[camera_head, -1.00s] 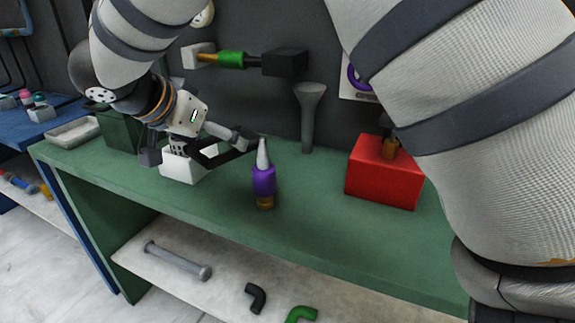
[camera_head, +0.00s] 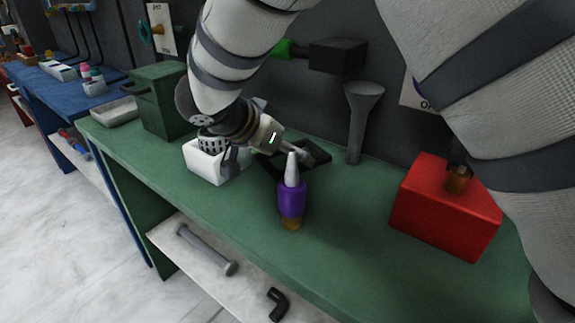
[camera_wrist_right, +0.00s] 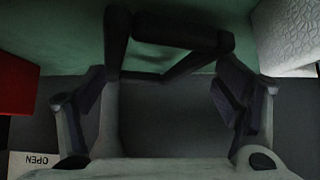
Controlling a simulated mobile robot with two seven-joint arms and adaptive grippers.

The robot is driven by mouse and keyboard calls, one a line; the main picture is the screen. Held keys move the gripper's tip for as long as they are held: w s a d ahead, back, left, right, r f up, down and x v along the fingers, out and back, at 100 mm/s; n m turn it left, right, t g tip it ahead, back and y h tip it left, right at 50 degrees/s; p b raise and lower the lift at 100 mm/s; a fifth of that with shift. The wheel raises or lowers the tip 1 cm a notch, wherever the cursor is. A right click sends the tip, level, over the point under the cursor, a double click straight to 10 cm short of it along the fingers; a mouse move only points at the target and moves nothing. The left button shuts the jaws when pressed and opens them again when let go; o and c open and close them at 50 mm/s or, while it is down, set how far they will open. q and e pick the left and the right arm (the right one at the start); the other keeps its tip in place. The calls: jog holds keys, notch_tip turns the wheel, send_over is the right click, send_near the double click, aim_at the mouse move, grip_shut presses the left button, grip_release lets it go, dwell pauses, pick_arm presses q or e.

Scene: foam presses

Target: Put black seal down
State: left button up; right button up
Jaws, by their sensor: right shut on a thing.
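My right gripper (camera_head: 290,160) is low over the green bench (camera_head: 225,210), between the white box (camera_head: 210,162) and a purple bottle. It is shut on a dark piece, taken to be the black seal (camera_wrist_right: 178,30), which shows at the top of the wrist view against the green surface. I cannot tell whether the seal touches the bench. My left gripper is not in view.
A red block (camera_head: 445,210) is to the right, a grey funnel (camera_head: 361,120) at the back wall, and a dark green box (camera_head: 160,100) and grey tray (camera_head: 115,111) to the left.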

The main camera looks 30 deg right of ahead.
notch_tip(320, 180, down, 3)
jog(key=shift+r, duration=0.1)
jog(key=shift+c, duration=0.7)
jog(key=o, duration=1.4)
